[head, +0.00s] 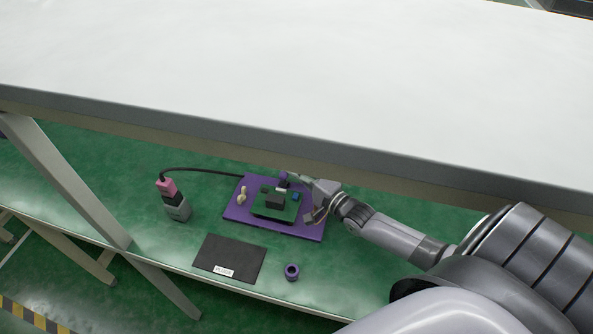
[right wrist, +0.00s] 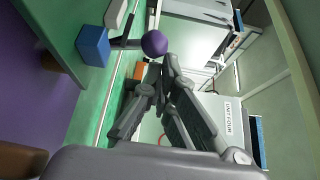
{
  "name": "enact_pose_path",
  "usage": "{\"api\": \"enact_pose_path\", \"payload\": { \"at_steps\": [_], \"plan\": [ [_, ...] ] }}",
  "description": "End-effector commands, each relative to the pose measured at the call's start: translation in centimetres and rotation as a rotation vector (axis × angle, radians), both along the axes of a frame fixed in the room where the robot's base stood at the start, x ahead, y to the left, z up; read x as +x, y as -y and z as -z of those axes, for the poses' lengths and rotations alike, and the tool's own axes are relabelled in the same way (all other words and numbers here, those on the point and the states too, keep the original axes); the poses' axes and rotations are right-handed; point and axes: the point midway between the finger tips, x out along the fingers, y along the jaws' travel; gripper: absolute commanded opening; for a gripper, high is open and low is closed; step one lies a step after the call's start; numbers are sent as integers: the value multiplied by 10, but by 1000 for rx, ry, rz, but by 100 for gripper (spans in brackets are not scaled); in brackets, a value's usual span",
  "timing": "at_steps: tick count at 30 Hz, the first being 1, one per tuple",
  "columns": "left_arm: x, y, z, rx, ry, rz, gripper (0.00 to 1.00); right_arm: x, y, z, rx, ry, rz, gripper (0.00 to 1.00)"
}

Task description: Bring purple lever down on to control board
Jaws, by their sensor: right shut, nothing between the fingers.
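The purple base plate (head: 312,231) lies on the green surface under the white table, with a green control board (head: 262,211) on it. A purple lever (head: 283,180) with a round knob stands at the board's far edge. In the right wrist view the knob is a purple ball (right wrist: 154,43) just beyond my fingertips. My right gripper (head: 305,184) reaches in from the right, beside the lever. In the right wrist view its fingers (right wrist: 163,82) are together and empty. Whether they touch the knob is hard to tell. My left gripper is not in view.
The white tabletop (head: 300,70) overhangs close behind the board. A blue block (right wrist: 93,45) stands on the board. A pink-and-grey device (head: 173,200) with a black cable stands left. A dark flat panel (head: 228,258) and a purple ring (head: 291,272) lie in front.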

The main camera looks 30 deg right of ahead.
Motion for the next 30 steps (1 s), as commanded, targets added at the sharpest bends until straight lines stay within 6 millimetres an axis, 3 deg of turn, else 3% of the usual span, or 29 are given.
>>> {"api": "enact_pose_path", "payload": {
  "at_steps": [11, 24, 30],
  "plan": [
    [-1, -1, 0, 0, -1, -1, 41, -11, 2, 1, -1, -3, 1, 0],
    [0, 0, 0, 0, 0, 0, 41, -91, 16, -2, -2, -4, 0, 0],
    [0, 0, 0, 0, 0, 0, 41, -113, 20, -3, 0, -2, 0, 0]
  ]
}}
